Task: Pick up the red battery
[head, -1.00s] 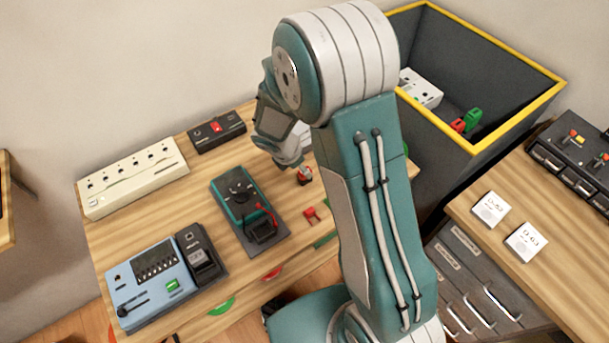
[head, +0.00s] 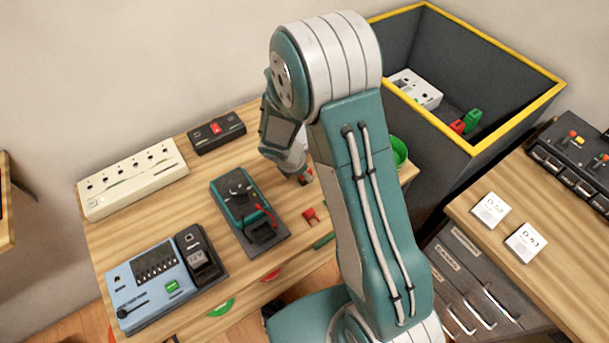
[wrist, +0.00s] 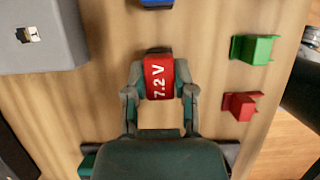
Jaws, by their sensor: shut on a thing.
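The red battery (wrist: 159,78) shows in the wrist view with "7.2 V" printed in white on its red face. My gripper (wrist: 160,92) is shut on it, with one finger on each side. In the head view my gripper (head: 300,174) is low over the wooden table near its right part, and the battery is mostly hidden by the gripper. Whether the battery touches the table cannot be told.
A red clip-like piece (head: 311,216) lies near the gripper; a green one (wrist: 254,49) shows in the wrist view. A teal meter (head: 237,197), a blue device (head: 150,279) and a power strip (head: 133,178) stand leftward. A yellow-rimmed bin (head: 520,110) stands right.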

